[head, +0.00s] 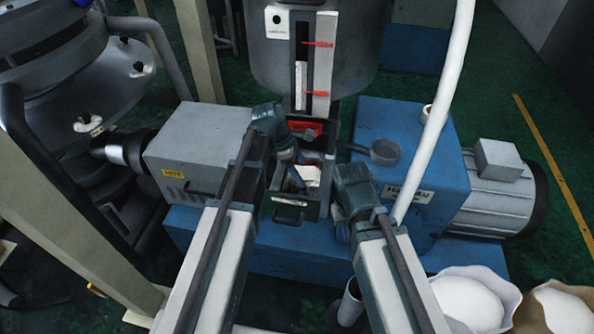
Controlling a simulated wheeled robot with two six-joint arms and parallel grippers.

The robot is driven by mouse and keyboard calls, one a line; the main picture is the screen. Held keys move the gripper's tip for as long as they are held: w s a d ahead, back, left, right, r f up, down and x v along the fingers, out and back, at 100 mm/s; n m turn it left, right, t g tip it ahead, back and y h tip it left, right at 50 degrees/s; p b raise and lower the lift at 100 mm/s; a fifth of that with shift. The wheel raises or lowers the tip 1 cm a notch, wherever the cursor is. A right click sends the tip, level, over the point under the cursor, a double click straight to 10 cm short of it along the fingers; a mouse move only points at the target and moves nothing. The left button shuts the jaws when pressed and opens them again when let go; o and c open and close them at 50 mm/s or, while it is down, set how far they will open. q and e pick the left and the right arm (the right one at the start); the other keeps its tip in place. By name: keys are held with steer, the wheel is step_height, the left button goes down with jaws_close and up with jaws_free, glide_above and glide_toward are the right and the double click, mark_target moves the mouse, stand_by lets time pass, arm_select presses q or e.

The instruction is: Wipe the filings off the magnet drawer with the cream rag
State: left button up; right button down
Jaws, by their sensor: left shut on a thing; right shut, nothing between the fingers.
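The magnet drawer (290,211) is pulled out below the red part of the hopper, with its handle facing me. My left gripper (300,181) reaches down into the drawer and is shut on the cream rag (311,176). The rag shows as a small pale patch inside the drawer; the gripper and drawer walls hide part of it. I cannot make out filings or whether the rag touches the bars. My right gripper (342,232) is shut and empty, just right of the drawer and apart from it.
A grey heater box (200,148) stands left of the drawer and a blue machine (420,165) with a grey motor stands right. A white hose (447,95) runs down on the right. White-filled sacks (468,300) stand at the lower right.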

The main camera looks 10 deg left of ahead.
mark_target(314, 174)
arm_select(q)
steer(key=shift+d, duration=0.1)
steer(key=shift+d+r, duration=0.1)
steer(key=shift+d, duration=1.65)
step_height(314, 174, up, 6)
steer(key=p, duration=0.6)
step_height(314, 174, up, 3)
steer(key=p, duration=0.3)
steer(key=shift+r, duration=0.1)
